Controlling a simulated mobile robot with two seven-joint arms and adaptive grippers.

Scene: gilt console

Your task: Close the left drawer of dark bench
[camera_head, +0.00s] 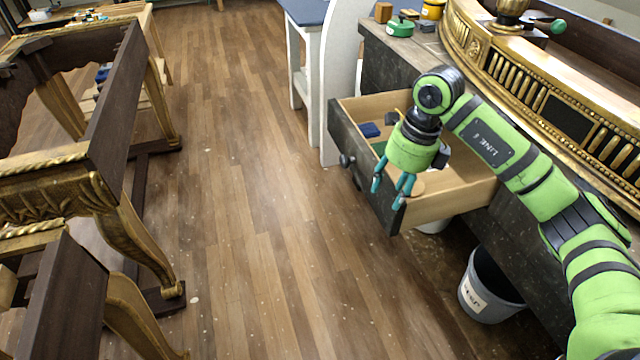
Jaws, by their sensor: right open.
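The dark bench (512,225) stands at the right, with its left drawer (455,203) pulled out over the floor. The drawer has a dark front panel (370,187) with a dark round knob (346,160) and a light wooden inside. My right gripper (391,193) hangs over the drawer, close behind the front panel, with its teal fingers apart and pointing down. I cannot tell whether the fingers touch the panel. The gripper and arm hide part of the drawer's inside. My left gripper is out of view.
A blue block (370,130) lies in the drawer. A gilt console piece (560,100) rests on the bench top. Gilt furniture frames (100,150) stand at left. The wooden floor (250,200) between is clear.

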